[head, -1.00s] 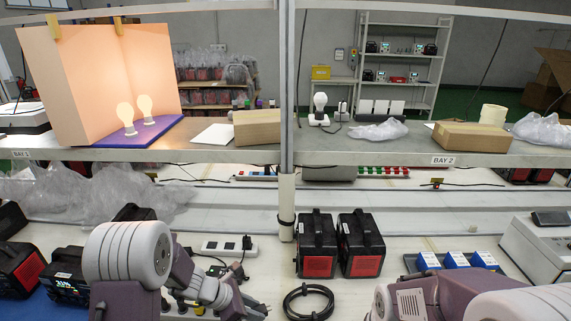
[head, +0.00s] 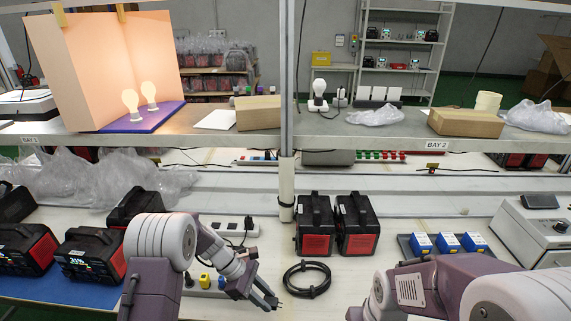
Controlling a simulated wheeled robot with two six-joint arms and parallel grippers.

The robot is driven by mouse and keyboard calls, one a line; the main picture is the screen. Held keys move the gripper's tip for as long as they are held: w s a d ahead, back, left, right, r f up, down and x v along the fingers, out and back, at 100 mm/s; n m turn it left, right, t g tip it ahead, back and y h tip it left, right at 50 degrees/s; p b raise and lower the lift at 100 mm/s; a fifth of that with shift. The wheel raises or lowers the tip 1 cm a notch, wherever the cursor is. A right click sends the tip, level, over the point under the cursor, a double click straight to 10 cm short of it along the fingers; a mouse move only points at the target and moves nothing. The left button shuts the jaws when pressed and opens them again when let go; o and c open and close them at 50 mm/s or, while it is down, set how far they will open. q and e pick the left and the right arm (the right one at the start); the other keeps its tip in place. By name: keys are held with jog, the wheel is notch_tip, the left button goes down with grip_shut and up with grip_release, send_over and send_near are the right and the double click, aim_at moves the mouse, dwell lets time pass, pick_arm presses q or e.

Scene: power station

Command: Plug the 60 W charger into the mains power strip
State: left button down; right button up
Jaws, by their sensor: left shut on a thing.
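A white power strip (head: 222,229) lies on the bench behind my left arm, with a black plug (head: 248,226) standing at its right end. My left arm partly hides the strip. My left gripper (head: 268,301) points down and to the right, in front of the strip and apart from it. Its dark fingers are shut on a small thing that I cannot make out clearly. I cannot pick out the 60 W charger by its label. A yellow plug-like block (head: 204,279) and other small pieces stand left of the gripper. My right arm shows at lower right; its gripper is out of view.
A coiled black cable (head: 307,279) lies right of my left gripper. Two black-and-red power units (head: 314,228) stand behind it. Blue-and-white boxes (head: 447,243) sit in a tray at right. More power units (head: 91,252) stand at left on a blue mat.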

pick_arm(q)
jog(key=shift+s+a+m+g, duration=0.1)
jog(key=shift+m+g, duration=0.25)
jog(key=shift+m, duration=0.2)
jog(key=shift+s+a+m+g, duration=0.1)
jog(key=shift+m+g, duration=0.25)
jog(key=shift+m, duration=0.2)
jog(key=s+a+r+m+g+y, duration=0.2)
jog(key=s+a+m+y, duration=0.1)
jog(key=a+m, duration=0.3)
jog(key=s+a+r+m+g+y, duration=0.2)
jog(key=a+m+y, duration=0.2)
jog(key=a+m, duration=0.2)
jog(key=shift+s+a+r+m, duration=0.15)
jog(key=shift+s+a+m, duration=0.2)
jog(key=shift+m, duration=0.35)
